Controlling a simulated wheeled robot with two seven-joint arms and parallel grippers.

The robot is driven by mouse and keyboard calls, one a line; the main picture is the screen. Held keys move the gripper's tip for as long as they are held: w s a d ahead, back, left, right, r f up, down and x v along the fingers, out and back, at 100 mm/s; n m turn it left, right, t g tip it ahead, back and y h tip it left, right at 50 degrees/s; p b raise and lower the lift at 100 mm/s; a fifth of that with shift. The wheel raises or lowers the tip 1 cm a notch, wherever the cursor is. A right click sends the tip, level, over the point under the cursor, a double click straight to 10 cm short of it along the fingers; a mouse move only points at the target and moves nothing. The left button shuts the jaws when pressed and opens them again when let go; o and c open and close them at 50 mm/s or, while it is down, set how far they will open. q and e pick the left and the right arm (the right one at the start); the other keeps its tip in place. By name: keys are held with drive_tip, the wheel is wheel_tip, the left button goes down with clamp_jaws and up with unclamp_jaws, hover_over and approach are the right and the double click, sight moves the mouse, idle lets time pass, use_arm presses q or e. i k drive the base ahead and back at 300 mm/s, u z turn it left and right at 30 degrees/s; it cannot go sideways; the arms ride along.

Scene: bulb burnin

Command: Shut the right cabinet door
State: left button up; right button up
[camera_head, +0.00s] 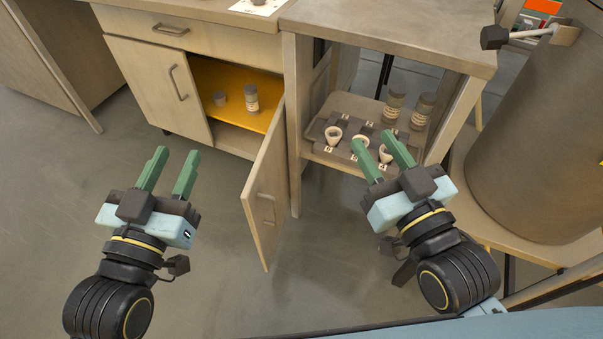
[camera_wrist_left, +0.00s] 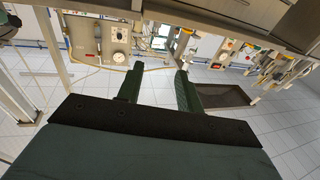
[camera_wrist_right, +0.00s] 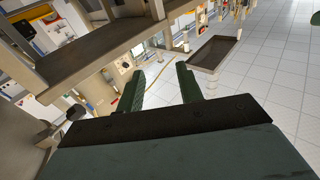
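The right cabinet door (camera_head: 266,187) is a light wood panel with a bar handle (camera_head: 266,208). It stands wide open, swung out toward me from the cabinet's right side. The left cabinet door (camera_head: 159,86) is closed over its side of the cabinet. Through the opening I see a yellow shelf (camera_head: 236,108) with a small cup and a jar on it. My left gripper (camera_head: 174,165) is open and empty, to the left of the open door and apart from it. My right gripper (camera_head: 378,152) is open and empty, to the right of the door, in front of the cart's tray.
A wooden cart (camera_head: 390,32) stands right of the cabinet, its lower tray (camera_head: 360,105) holding crucibles and jars. A large grey cylinder (camera_head: 533,128) stands on a wooden surface at the right. The floor (camera_head: 60,205) left of the door is clear.

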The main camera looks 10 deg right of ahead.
sight(265, 197)
drive_tip(key=i, duration=0.4)
drive_tip(key=u, duration=1.6)
drive_tip(key=k, duration=0.7)
drive_tip(key=z, duration=0.8)
